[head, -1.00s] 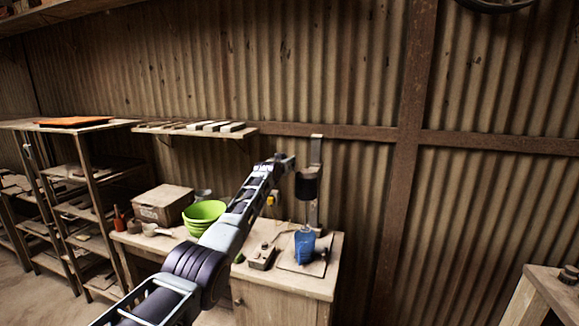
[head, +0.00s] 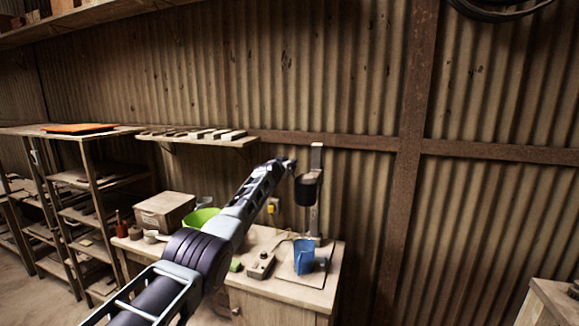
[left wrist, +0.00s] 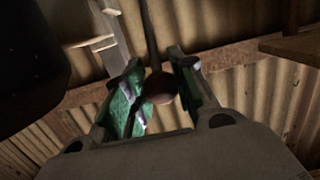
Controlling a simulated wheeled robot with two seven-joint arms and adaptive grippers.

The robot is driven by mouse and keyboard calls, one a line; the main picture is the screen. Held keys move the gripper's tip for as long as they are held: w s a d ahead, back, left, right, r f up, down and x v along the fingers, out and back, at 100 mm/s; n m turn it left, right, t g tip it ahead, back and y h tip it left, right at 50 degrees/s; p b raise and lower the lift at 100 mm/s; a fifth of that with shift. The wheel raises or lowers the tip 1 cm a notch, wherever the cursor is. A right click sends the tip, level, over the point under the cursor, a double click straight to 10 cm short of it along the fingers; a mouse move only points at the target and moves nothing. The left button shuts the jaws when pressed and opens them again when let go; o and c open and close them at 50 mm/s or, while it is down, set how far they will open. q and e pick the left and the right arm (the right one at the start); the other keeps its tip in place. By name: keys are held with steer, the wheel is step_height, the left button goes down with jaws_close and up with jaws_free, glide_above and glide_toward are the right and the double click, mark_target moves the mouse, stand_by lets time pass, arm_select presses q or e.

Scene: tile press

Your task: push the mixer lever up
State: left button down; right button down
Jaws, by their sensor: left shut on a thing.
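The mixer is a dark, rounded head (head: 307,189) on an upright metal post (head: 317,158) at the back of the work table. My left gripper (head: 288,165) is at the upper left of this head, with the arm reaching in from the lower left. In the left wrist view, the green-padded fingers of my left gripper (left wrist: 157,62) are shut around the reddish-brown round knob of the lever (left wrist: 158,88). A thin dark rod runs up behind the knob. A blue jug (head: 303,257) stands below the mixer head. My right gripper is not in view.
The wooden work table (head: 283,287) holds a small control box (head: 261,266), a green bowl (head: 200,220) partly behind my arm, and a box (head: 164,211). A wall shelf (head: 200,140) carries several tiles. A shelving rack (head: 90,190) stands left. Corrugated wall is close behind the mixer.

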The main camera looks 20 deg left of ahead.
arm_select(q)
steer(key=shift+r, duration=0.85)
steer(key=c, duration=1.5)
jaws_free()
steer(key=shift+c, duration=0.2)
steer(key=shift+o, duration=0.6)
steer(key=shift+w+f, duration=0.15)
steer(key=shift+f, duration=0.3)
steer(key=shift+s+a, duration=0.2)
steer(key=shift+a, duration=0.05)
